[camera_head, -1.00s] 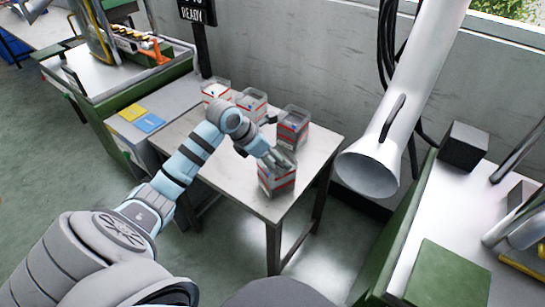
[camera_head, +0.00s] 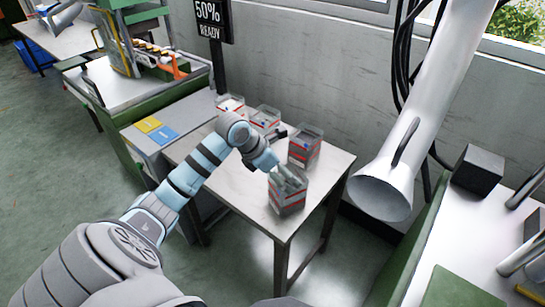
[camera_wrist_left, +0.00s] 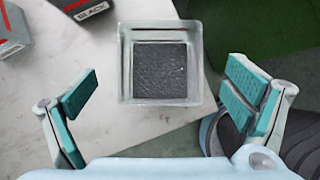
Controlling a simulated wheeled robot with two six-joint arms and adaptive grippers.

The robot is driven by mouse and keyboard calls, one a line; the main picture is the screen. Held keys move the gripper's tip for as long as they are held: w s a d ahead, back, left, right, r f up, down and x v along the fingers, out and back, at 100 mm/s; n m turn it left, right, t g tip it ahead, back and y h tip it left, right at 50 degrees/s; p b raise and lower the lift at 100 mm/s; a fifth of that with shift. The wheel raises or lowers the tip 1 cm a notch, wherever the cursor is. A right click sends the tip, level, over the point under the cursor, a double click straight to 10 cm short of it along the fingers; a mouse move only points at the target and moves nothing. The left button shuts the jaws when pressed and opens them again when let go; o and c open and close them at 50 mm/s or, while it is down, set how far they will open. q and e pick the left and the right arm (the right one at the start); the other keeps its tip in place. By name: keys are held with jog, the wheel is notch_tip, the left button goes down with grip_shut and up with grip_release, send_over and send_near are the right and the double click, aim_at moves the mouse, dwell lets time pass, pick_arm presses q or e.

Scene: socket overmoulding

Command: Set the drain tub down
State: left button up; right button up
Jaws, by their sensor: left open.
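A clear square tub (camera_head: 287,200) with a grey and red label stands upright at the front corner of the white table (camera_head: 240,195). In the left wrist view this tub (camera_wrist_left: 124,65) is seen from above with dark grainy stuff inside. I take it as the drain tub; its label is not readable. My left gripper (camera_head: 290,178) is right over it, pointing down. In the wrist view the fingers of the left gripper (camera_wrist_left: 162,78) are spread wide, one to each side of the tub, with gaps between. My right gripper is not in view.
Several similar tubs stand behind: one close behind (camera_head: 305,150), others (camera_head: 265,118) further back left. One reads BLACK (camera_wrist_left: 92,14). A white extraction hood (camera_head: 382,190) hangs to the right. A green-edged bench (camera_head: 415,235) stands right. The table's front left is clear.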

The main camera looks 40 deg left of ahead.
pick_arm(q)
jog(key=v, duration=1)
jog(key=shift+r, duration=0.15)
jog(key=shift+s, duration=0.1)
